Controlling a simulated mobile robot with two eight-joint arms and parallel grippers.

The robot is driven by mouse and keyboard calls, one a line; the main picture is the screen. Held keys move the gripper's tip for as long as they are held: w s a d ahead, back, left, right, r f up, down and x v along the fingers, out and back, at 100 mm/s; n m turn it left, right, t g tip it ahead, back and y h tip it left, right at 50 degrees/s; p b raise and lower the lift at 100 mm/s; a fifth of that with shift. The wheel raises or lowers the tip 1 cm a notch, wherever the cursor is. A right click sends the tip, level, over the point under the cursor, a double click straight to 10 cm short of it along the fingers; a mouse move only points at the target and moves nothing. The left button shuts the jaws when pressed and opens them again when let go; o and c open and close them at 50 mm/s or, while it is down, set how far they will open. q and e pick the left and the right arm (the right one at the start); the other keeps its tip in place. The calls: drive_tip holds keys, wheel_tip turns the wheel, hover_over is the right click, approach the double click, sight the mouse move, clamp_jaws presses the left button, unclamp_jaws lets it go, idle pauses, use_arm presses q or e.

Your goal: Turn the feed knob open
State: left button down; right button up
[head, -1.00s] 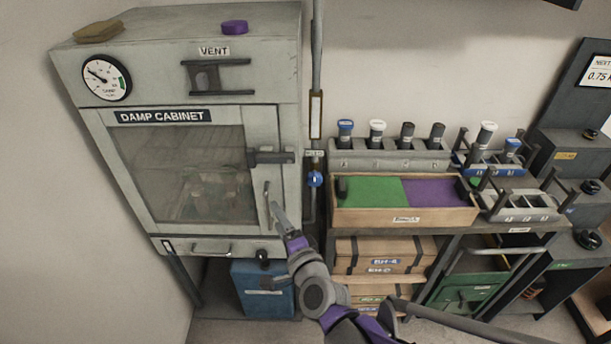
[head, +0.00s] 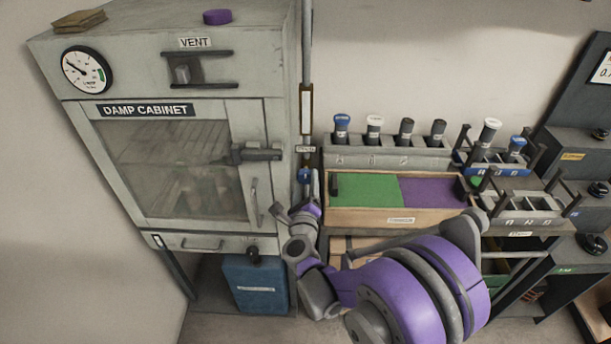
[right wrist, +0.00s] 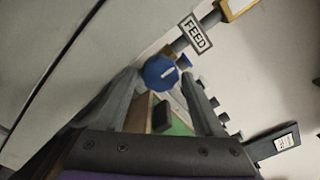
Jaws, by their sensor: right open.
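The feed knob is a round blue knob with a white mark, on the pipe right of the cabinet. In the head view only a small part of the knob (head: 304,175) shows above my right gripper (head: 296,197). In the right wrist view the knob (right wrist: 160,72) lies between and slightly beyond the tips of my open right gripper (right wrist: 160,88). I cannot tell whether a finger touches it. The FEED label (right wrist: 195,34) is on the pipe beside the knob. My left gripper is not in view.
The damp cabinet (head: 255,110) stands close on the left, with its door shut and a handle (head: 254,202) near the pipe. A wooden tray (head: 400,217) with green and purple halves sits close on the right. A blue container (head: 254,285) stands below the cabinet.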

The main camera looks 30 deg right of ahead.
drive_tip(key=shift+x, duration=1.35)
drive_tip(key=c, duration=1.1)
